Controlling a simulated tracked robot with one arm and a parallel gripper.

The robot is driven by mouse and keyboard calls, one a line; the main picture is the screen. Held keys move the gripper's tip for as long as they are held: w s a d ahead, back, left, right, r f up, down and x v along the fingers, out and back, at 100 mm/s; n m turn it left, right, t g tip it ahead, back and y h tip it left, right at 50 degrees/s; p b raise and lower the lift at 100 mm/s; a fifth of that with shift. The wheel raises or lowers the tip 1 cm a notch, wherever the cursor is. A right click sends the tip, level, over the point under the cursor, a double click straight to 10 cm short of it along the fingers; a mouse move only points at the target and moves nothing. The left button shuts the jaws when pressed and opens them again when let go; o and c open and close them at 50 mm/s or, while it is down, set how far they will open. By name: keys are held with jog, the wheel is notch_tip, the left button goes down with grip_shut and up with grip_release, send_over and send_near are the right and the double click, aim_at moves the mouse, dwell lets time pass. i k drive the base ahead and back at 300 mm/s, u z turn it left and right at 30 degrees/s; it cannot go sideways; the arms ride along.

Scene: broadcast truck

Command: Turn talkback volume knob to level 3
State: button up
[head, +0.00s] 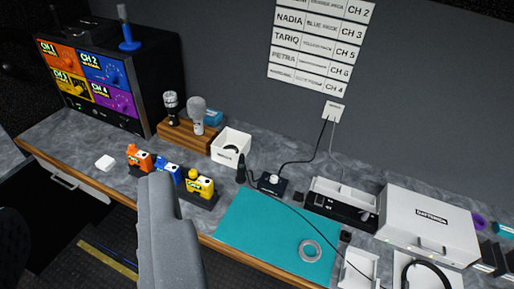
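A small black box with a pale round knob (273,179) on top sits on the grey desk, just above the teal mat; no level marks are readable on it. A rack unit (112,90) at the upper left has orange, blue, yellow and purple channel panels, each with a dial. I cannot tell for certain which knob is the talkback volume. My gripper (158,182) shows as a grey shape at lower centre left, in front of the desk edge and apart from both. Its fingers cannot be made out.
Orange, blue and yellow small devices (200,184) stand near the desk edge beside my gripper. A white box (231,145), a teal mat (235,225) with a tape roll, and a white case (425,222) occupy the desk. Cables run up to a wall plate (333,111).

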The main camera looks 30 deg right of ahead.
aim_at(274, 179)
jog(key=z, duration=0.3)
jog(key=i, duration=1.25)
jog(key=z, duration=0.55)
